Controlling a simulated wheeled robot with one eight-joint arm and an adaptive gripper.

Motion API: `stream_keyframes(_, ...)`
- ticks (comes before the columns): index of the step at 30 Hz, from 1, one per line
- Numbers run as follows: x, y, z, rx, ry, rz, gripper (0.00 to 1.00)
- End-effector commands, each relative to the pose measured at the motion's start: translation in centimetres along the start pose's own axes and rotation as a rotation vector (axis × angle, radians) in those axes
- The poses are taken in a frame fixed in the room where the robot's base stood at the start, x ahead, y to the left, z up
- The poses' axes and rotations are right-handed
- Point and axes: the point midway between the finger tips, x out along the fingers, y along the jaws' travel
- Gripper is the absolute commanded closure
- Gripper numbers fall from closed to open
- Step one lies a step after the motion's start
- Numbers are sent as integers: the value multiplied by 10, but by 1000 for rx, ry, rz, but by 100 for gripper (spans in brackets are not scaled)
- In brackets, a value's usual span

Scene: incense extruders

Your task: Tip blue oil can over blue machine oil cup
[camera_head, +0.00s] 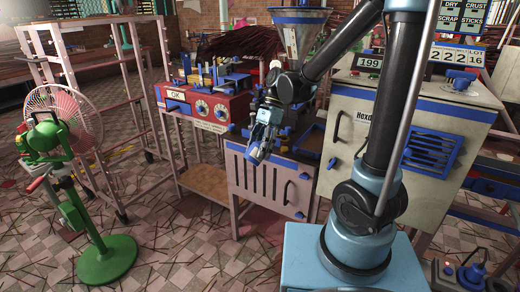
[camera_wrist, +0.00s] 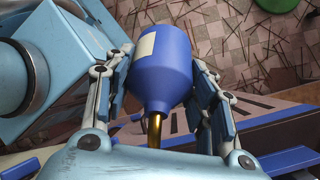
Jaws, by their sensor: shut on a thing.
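The blue oil can (camera_wrist: 163,70) has a pale label and a gold spout (camera_wrist: 155,128). In the wrist view it sits between the two fingers of my gripper (camera_wrist: 166,62), which is shut on its body. Its spout points to the bottom of that view, where my wrist partly hides it. In the head view my gripper (camera_head: 259,146) hangs in front of the pale cabinet; the can is hard to tell from the fingers there. I cannot make out the blue machine oil cup for sure in either view.
A red control box (camera_head: 216,106) with dials stands left of my gripper. A pale slatted cabinet (camera_head: 240,180) is behind and below it, with a metal hopper (camera_head: 303,38) above. A green fan (camera_head: 60,125) stands at left. The tiled floor between is largely open, with scattered sticks.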

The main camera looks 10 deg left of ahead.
Motion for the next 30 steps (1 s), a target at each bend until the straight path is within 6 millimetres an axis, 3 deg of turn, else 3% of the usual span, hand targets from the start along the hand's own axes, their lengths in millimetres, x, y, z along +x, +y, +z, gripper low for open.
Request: stream_keyframes(30,-10,3,8,-11,-83,21,83)
